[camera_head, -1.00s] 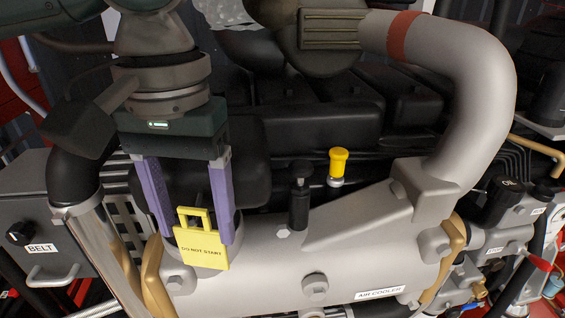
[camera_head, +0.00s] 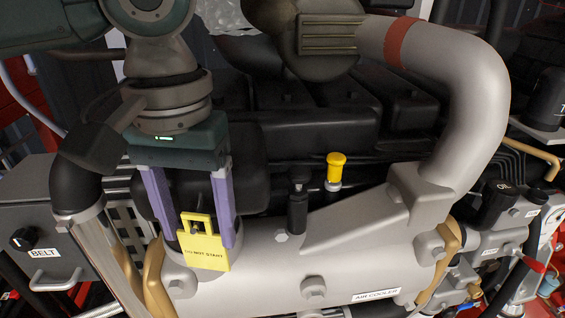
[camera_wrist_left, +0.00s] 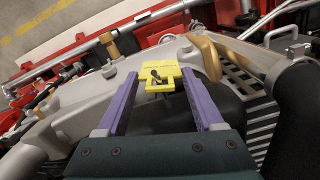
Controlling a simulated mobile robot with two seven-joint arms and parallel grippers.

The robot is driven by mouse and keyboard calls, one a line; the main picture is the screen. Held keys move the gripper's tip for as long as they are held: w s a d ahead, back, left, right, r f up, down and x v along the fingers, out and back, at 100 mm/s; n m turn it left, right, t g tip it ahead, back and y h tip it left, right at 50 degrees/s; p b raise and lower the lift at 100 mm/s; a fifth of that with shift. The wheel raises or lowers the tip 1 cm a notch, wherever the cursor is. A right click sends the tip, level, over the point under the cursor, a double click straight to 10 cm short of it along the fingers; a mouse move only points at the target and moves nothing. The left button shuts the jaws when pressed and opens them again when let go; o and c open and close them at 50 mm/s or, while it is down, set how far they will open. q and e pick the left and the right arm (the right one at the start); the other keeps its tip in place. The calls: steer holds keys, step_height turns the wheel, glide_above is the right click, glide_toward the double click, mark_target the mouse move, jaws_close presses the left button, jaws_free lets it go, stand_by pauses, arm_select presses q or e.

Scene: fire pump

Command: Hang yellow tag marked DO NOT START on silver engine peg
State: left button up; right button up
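The yellow tag (camera_head: 204,255) marked DO NOT START is near the fingertips of my left gripper (camera_head: 201,238), low on the left of the head view. Its square hole faces up. The left gripper's purple fingers stand wide apart, one on each side of the tag. In the left wrist view, the tag (camera_wrist_left: 163,86) lies between the fingertips, and a dark shape shows in its hole. Whether the fingers press on its edges is unclear. The silver peg cannot be made out for certain. My right gripper is not in view.
The silver AIR COOLER housing (camera_head: 335,255) lies below and right of the tag. A black post (camera_head: 297,212) and a yellow-capped fitting (camera_head: 335,170) stand to the right. A large silver pipe (camera_head: 465,90) curves on the right. The BELT box (camera_head: 40,205) is at the left.

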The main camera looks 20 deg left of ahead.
arm_select(q)
steer(key=o, duration=0.5)
steer(key=shift+c, duration=0.2)
